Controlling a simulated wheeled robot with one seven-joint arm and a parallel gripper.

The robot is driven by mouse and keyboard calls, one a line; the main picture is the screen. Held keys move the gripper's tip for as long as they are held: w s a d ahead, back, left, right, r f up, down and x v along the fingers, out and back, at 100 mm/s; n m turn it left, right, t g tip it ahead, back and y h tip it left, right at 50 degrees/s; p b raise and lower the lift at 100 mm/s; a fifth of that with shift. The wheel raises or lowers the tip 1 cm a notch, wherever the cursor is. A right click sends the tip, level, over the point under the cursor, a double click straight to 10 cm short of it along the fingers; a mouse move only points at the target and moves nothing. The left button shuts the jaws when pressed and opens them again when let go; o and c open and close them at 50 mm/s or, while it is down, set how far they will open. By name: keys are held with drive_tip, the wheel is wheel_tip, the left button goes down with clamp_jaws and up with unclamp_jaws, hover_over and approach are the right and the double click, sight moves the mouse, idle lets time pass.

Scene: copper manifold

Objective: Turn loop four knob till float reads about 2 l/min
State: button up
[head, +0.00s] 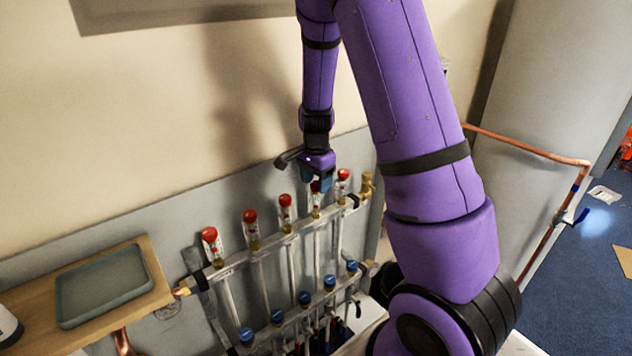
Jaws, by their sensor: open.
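The manifold (268,240) is mounted on a grey backboard, with an upper row of clear float gauges with red knobs. The red knob (315,187) second from the right, which would be loop four counting from the left, is partly hidden by my gripper (312,184). My gripper is open and points down at this knob from above. I cannot tell whether the fingers are around it or touching it. The float reading is too small to read. The rightmost red knob (343,174) stands close beside my gripper.
More red knobs (249,215) stand to the left. A lower row of blue caps (304,298) runs beneath. A wooden shelf (160,283) holds a grey tray (104,285) at left.

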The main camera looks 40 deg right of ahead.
drive_tip(key=shift+f, duration=0.2)
drive_tip(key=c, duration=0.9)
drive_tip(key=n, duration=0.5)
drive_tip(key=shift+n, duration=2.5)
